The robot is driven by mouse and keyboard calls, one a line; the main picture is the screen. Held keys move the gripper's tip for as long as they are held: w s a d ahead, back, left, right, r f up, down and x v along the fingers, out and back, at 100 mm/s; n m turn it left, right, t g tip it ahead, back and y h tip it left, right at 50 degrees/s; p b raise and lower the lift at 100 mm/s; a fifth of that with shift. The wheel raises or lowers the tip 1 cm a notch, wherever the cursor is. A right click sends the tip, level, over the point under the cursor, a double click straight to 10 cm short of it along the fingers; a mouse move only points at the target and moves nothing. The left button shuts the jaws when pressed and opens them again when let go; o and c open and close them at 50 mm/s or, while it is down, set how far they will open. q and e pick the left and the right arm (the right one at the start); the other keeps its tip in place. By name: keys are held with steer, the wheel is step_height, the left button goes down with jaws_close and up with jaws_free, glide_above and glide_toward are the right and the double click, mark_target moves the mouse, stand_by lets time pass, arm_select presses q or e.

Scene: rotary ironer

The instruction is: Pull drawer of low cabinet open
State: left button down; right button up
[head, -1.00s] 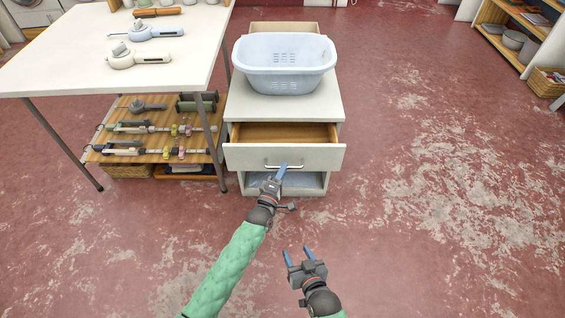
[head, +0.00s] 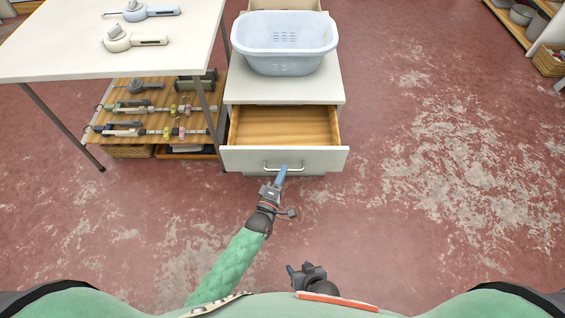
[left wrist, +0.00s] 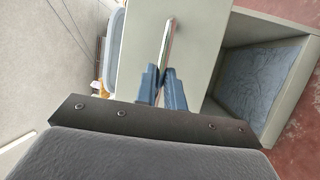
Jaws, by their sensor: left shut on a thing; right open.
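The low cabinet (head: 236,91) is white and stands in the upper middle of the head view. Its drawer (head: 240,158) is pulled well out, and its bare wooden inside shows. My left gripper (head: 281,173) is shut on the drawer's metal bar handle (head: 298,168). In the left wrist view the blue fingers (left wrist: 163,88) close around the handle (left wrist: 168,42). My right gripper (head: 300,270) is low in the head view, apart from the cabinet, open and empty.
A pale blue basin (head: 285,38) stands on the cabinet top. A white table (head: 60,50) is at the left, with a wooden shelf (head: 150,124) of tools below. The red worn floor (head: 430,200) is clear at the right. An open compartment (left wrist: 255,80) lies under the drawer.

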arm_select(q)
steer(key=s+p, duration=0.2)
steer(key=s, duration=0.8)
steer(key=shift+s, duration=0.2)
steer(key=c, duration=1.5)
jaws_free()
steer(key=v, duration=0.7)
steer(key=shift+s+a, duration=0.15)
steer(key=shift+s, duration=0.25)
steer(key=shift+f, duration=0.1)
